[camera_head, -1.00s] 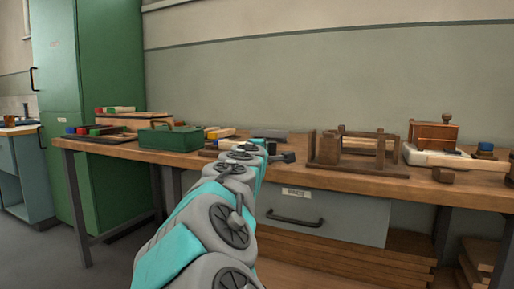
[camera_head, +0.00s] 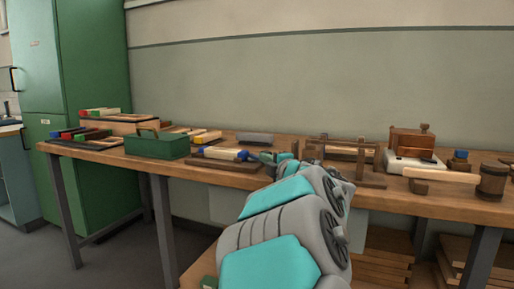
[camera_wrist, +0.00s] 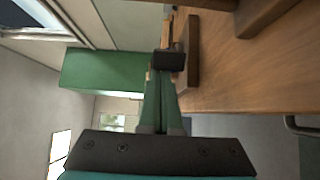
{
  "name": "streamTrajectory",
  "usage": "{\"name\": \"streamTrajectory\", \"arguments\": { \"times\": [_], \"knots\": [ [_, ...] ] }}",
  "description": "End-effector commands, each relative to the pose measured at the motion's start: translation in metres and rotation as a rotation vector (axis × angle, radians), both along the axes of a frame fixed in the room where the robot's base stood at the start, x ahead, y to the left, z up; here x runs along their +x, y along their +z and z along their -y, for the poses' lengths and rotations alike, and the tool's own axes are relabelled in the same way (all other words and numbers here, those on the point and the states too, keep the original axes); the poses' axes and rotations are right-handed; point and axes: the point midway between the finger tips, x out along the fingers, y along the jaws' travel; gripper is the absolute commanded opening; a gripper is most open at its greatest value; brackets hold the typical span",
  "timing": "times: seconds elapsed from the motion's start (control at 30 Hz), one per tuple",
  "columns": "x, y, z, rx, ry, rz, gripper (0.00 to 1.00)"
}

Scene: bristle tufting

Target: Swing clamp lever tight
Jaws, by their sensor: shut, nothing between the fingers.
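My gripper (camera_head: 263,157) reaches over the bench beside a low brown wooden fixture (camera_head: 212,165). A pale bar with a blue end (camera_head: 224,153) lies on this fixture. In the wrist view my gripper's green fingers (camera_wrist: 163,95) are together, with nothing visible held between them. A dark square block (camera_wrist: 169,61) shows at their tips; I cannot tell whether it is the clamp lever's end or part of the fingers. A brown bar (camera_wrist: 193,55), probably the fixture's edge, lies just beside it. I cannot make out the clamp lever clearly; my gripper and arm may hide it.
A green toolbox (camera_head: 157,146) stands left of the fixture. A wooden frame with a roller (camera_head: 350,154) stands to the right, behind my arm. Farther right are a pale wooden bar (camera_head: 440,175) and a wooden mug (camera_head: 491,182). A grey block (camera_head: 255,138) lies behind.

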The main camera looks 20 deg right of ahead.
Motion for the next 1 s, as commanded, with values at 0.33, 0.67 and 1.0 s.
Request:
{"name": "streamTrajectory", "arguments": {
  "times": [0.33, 0.67, 1.0],
  "knots": [
    [0.001, 0.003, 0.031, 0.004, 0.241, -0.002, 0.00],
    [0.005, 0.002, 0.041, 0.000, 0.285, 0.000, 0.00],
    [0.007, 0.000, 0.045, 0.000, 0.284, 0.000, 0.00]
  ]
}}
